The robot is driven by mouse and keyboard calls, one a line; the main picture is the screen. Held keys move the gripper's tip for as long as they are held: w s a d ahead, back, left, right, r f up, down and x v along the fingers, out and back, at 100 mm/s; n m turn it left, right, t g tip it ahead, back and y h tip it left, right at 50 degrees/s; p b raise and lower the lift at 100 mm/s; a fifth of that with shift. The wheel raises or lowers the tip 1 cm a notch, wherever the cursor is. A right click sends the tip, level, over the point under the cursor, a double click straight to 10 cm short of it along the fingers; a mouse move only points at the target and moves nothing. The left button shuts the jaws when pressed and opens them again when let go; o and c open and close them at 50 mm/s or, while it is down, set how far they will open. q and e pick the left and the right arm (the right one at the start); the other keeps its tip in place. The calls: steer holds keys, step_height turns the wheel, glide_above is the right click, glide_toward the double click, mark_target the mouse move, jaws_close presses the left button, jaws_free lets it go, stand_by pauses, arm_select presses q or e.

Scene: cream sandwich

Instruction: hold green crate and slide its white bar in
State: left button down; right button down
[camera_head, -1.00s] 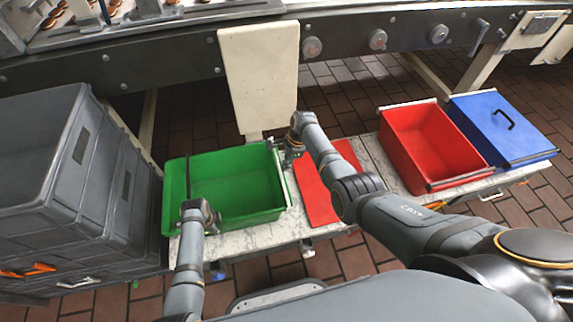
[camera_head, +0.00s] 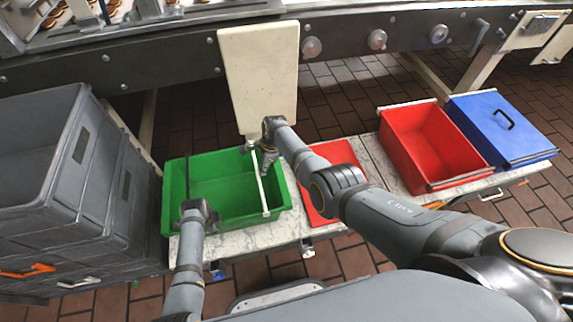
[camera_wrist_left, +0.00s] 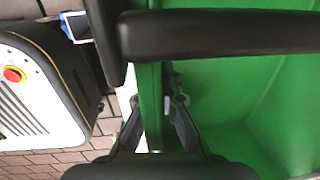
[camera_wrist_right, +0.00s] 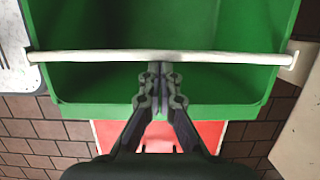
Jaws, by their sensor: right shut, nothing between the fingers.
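The green crate (camera_head: 222,185) sits on the left of the low bench, open side up. Its white bar (camera_head: 262,185) lies across it from back to front, inside its right edge. In the right wrist view the bar (camera_wrist_right: 215,57) spans the crate's width, with its ends beyond the side walls. My right gripper (camera_head: 266,168) is shut and empty, its tips against or very close to the bar's middle. My left gripper (camera_head: 205,214) is at the crate's front wall; in the left wrist view its fingers (camera_wrist_left: 155,105) straddle the green wall and look closed on it.
A red panel (camera_head: 323,175) lies right of the crate. A red crate (camera_head: 425,145) and a blue-lidded crate (camera_head: 505,125) stand farther right. Grey crates (camera_head: 75,195) are stacked at the left. A cream board (camera_head: 258,75) stands behind the bench, in front of the conveyor frame.

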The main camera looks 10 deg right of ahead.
arm_select(q)
steer(key=shift+d, duration=0.1)
arm_select(e)
steer(key=shift+s+a, duration=0.1)
steer(key=shift+a, duration=0.05)
steer(key=d, duration=0.4)
steer(key=shift+d, duration=0.3)
arm_select(q)
steer(key=c, duration=1.4)
jaws_free()
steer(key=shift+o, duration=0.2)
arm_select(e)
steer(key=v, duration=0.9)
steer(key=shift+r, duration=0.45)
arm_select(q)
steer(key=shift+r, duration=0.15)
arm_select(e)
steer(key=shift+r, duration=0.15)
